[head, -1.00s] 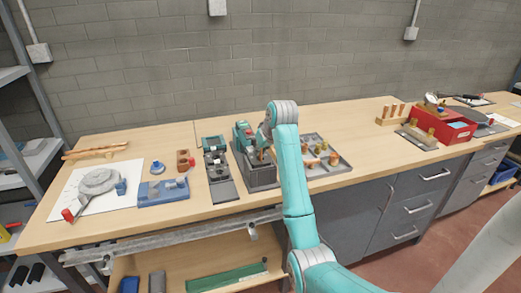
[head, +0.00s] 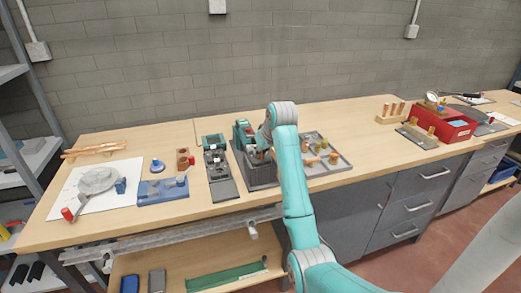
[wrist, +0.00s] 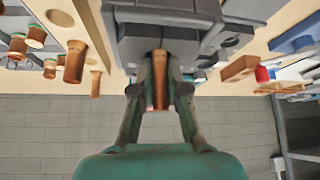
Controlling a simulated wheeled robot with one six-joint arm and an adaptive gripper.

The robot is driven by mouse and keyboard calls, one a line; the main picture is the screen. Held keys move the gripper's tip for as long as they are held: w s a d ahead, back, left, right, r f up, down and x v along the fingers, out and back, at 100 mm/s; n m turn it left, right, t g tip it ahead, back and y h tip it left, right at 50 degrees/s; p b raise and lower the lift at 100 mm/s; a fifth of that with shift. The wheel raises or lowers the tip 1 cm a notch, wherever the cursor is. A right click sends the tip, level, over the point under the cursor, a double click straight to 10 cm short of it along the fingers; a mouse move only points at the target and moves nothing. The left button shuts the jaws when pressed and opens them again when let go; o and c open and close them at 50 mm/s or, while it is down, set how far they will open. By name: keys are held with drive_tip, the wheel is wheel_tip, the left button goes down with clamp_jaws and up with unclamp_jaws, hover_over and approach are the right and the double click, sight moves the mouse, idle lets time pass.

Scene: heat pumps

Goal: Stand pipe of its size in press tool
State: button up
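My gripper (wrist: 160,90) is closed around a copper pipe (wrist: 160,82), with one finger on each side of it. The wrist picture is upside down, with the wall low in the frame. The pipe's far end meets the grey block of the press tool (wrist: 165,42); whether it is seated in a hole is hidden. In the head view the press tool (head: 261,176) is a grey block with a green part at its back, in the middle of the bench. My arm hides its right side and most of the gripper.
A grey tray (head: 343,166) with copper and brass pieces lies right of the press tool. A dark fixture (head: 222,188) stands close on its left, then a blue block (head: 150,190). A wooden rack (head: 385,121) of copper pipes and a red box (head: 455,133) are farther right. Bench front is clear.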

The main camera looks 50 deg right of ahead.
drive_tip(key=o, duration=0.5)
drive_tip(key=shift+r, duration=0.1)
drive_tip(key=shift+v, duration=3.7)
drive_tip(key=shift+s, duration=0.1)
